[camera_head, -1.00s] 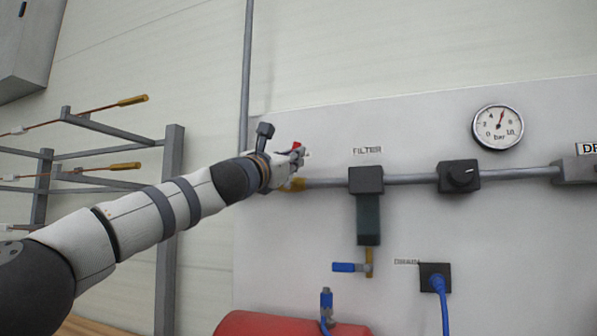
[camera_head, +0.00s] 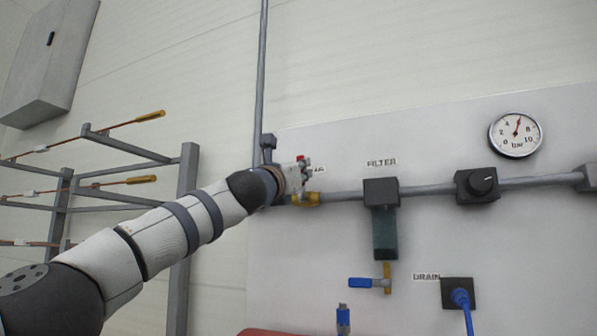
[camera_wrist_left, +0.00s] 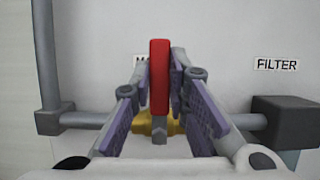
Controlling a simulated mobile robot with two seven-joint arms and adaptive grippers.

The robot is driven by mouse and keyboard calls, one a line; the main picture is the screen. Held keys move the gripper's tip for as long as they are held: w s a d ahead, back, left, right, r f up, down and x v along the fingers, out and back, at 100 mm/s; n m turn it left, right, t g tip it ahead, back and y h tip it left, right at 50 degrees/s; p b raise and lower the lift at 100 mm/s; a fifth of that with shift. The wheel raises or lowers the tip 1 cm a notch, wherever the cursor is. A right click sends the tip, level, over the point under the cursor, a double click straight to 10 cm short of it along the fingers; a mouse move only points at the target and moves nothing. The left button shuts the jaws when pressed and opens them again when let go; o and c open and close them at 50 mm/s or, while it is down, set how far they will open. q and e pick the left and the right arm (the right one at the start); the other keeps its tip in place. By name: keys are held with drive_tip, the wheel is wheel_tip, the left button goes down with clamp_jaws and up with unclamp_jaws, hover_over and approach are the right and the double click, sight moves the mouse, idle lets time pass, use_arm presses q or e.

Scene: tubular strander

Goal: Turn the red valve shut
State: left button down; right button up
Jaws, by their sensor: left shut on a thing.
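The red valve handle (camera_wrist_left: 159,77) stands upright in the left wrist view, above its brass body (camera_wrist_left: 150,122) on the grey pipe. In the head view only a small red bit of the handle (camera_head: 300,158) shows behind my gripper, and the brass body (camera_head: 306,198) shows just below. My left gripper (camera_wrist_left: 161,72) is shut on the red handle, with one finger on each side of it. In the head view my left gripper (camera_head: 303,171) reaches in from the left at the pipe. My right gripper is not in view.
The filter (camera_head: 381,192), a black knob (camera_head: 477,185) and a pressure gauge (camera_head: 516,135) sit to the right. A blue-handled drain valve (camera_head: 370,283) hangs below the filter. A rack with copper rods (camera_head: 187,215) stands at the left.

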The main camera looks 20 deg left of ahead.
use_arm(q)
drive_tip(key=c, duration=1.5)
unclamp_jaws()
drive_tip(key=shift+c, duration=0.2)
drive_tip(key=shift+f, duration=0.1)
drive_tip(key=v, duration=1.2)
